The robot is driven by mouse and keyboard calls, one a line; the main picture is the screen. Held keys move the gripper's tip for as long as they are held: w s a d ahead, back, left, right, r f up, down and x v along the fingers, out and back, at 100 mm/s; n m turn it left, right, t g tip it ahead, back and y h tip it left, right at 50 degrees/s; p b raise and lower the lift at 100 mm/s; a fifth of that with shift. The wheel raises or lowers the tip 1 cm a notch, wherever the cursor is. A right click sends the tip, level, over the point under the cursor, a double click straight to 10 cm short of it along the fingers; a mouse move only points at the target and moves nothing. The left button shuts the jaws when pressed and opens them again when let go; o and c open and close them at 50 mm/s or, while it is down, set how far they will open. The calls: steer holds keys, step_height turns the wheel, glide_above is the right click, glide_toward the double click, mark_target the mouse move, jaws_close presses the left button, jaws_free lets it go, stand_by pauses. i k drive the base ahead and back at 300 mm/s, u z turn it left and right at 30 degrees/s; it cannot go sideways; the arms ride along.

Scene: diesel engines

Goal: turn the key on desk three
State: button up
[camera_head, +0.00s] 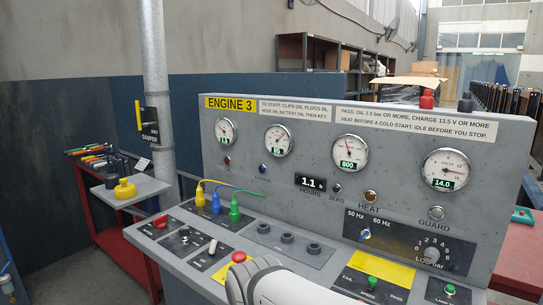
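Desk three is the grey console (330,225) with a yellow "ENGINE 3" sign (226,104) on its upright panel. A small pale upright piece (213,246) stands on a dark plate at the left of the sloping desk top. It may be the key or a lever; its label is too small to read. Another dark plate with small controls (184,238) lies to its left. My white arm (280,286) reaches in from the bottom, covering part of the front desk top. My gripper's fingers do not show.
A red button on yellow (239,257) sits close to my arm. Yellow, blue and green plugs with cables (215,203) rise behind the pale piece. Right are green buttons (372,282) and a load bar knob (432,254). A red trolley (125,262) stands left.

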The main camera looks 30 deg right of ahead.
mark_target(184, 232)
steer(key=u, duration=0.3)
steer(key=k, duration=0.15)
steer(key=z, duration=1.7)
steer(key=k, duration=0.95)
steer(key=u, duration=0.5)
steer(key=i, duration=1.35)
steer(key=z, duration=0.05)
